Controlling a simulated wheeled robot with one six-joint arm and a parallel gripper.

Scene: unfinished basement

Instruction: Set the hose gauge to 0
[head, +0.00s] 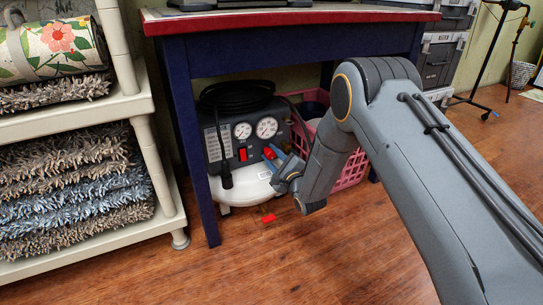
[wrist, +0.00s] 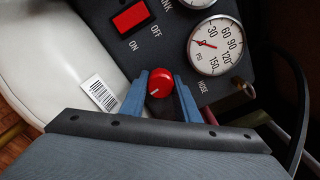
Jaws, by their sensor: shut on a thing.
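The hose gauge (wrist: 218,58) is a round white dial beside the word HOSE in the wrist view. Its red needle points left, below the 30 mark; the exact reading is too small to tell. The red knob (wrist: 160,84) has a white pointer line aimed to the lower left. My gripper (wrist: 161,88) has its blue fingers on either side of the knob, closed on it. In the head view my gripper (head: 272,160) reaches the right side of the compressor's panel, below the hose gauge (head: 266,127).
The compressor (head: 226,190) stands under a blue table with a red edge (head: 290,17). A red ON/OFF switch (wrist: 131,16) is near the knob. A pink basket (head: 352,168) stands at the right. A shelf with rugs (head: 75,190) is at the left.

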